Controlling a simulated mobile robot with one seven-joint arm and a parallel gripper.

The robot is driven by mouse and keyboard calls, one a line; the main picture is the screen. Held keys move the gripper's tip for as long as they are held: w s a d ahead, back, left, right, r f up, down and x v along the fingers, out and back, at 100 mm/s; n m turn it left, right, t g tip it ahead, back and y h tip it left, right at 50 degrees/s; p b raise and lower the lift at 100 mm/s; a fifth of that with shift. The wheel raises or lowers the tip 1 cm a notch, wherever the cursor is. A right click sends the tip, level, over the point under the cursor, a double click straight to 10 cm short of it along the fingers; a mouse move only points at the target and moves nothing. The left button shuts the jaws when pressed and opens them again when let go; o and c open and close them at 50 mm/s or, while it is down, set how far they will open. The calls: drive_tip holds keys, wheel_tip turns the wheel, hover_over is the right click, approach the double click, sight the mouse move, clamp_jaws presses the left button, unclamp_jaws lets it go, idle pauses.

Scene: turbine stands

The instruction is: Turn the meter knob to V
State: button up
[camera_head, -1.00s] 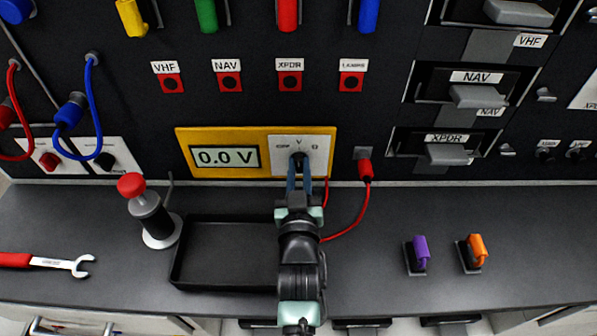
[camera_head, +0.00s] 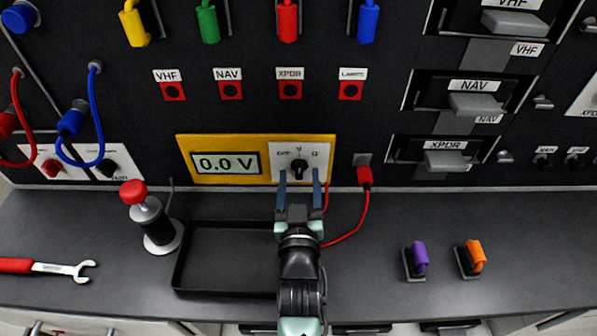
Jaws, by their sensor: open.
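The yellow meter (camera_head: 258,139) is on the dark panel, and its display (camera_head: 227,163) reads 0.0 V. Its black knob (camera_head: 299,166) sits on a white dial plate marked OFF, V and Ω. The knob appears to point up toward the V, though its pointer is too small to be certain. My gripper (camera_head: 299,178) is open in front of the meter. Its two blue fingers are apart, just below the knob and either side of it, with nothing between them.
A black tray (camera_head: 185,283) lies on the bench below the meter, left of my arm. A red-topped cylinder (camera_head: 150,217) stands left of it. A red cable (camera_head: 361,215) hangs right of my gripper. Purple (camera_head: 419,255) and orange (camera_head: 474,256) plugs stand at the right.

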drive_tip(key=shift+s+p, duration=0.3)
drive_tip(key=shift+s, duration=1.55)
wheel_tip(320, 180, up, 28)
drive_tip(key=m, duration=0.1)
hover_over(299, 175)
drive_tip(key=s, duration=0.6)
drive_tip(key=s+r+t+p, duration=0.3)
drive_tip(key=s+r+p, duration=0.1)
drive_tip(key=r, duration=0.8)
drive_tip(key=s+r+t+p, duration=0.3)
drive_tip(key=s+r+p, duration=0.1)
drive_tip(key=r, duration=0.9)
drive_tip(key=s+r+t+p, duration=0.3)
drive_tip(key=s+r+p, duration=0.1)
drive_tip(key=r, duration=0.8)
drive_tip(key=shift+s+r+p, duration=0.2)
drive_tip(key=shift+r+p, duration=0.1)
drive_tip(key=shift+p, duration=0.05)
